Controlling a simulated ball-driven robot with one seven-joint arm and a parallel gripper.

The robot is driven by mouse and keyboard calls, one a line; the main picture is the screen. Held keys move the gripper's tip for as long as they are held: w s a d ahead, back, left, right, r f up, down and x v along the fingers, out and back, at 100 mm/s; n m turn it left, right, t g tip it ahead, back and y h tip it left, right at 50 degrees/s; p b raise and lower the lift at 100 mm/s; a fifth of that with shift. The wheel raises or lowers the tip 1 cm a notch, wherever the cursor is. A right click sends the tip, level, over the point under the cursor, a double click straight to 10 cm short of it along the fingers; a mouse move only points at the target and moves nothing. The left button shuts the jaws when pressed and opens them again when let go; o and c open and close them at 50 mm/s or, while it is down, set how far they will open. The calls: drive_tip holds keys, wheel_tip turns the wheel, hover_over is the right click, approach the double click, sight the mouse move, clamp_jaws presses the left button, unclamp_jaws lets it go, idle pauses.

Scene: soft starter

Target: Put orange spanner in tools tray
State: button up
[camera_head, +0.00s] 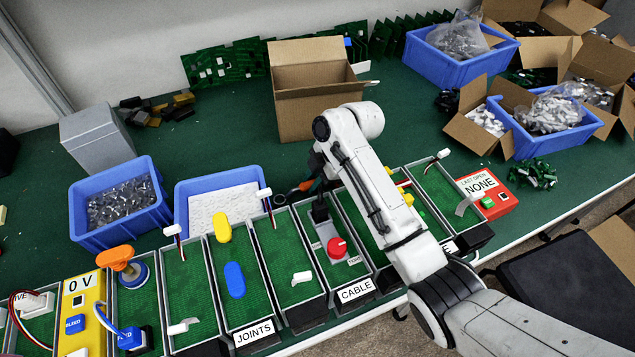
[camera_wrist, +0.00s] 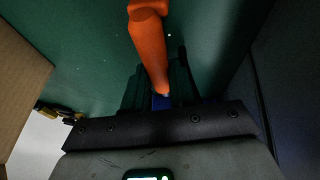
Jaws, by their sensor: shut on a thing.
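My gripper (camera_wrist: 160,95) is shut on the orange spanner (camera_wrist: 150,45), whose orange length points up and away from the jaws in the wrist view. In the head view a short piece of the orange spanner (camera_head: 306,185) shows beside my arm, near the back edges of the trays. Green-lined trays stand in a row; two labels read JOINTS (camera_head: 253,333) and CABLE (camera_head: 355,290). Another label is partly covered by my arm. I cannot read a tools label, so which tray it is cannot be told.
An open cardboard box (camera_head: 305,115) stands just behind my gripper. Blue bins (camera_head: 85,225) and (camera_head: 180,200) stand to the left. The CABLE tray holds a red knob (camera_head: 337,246). A red NONE box (camera_head: 490,197) sits at the right end.

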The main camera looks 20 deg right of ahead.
clamp_jaws()
drive_tip(key=shift+r, duration=0.1)
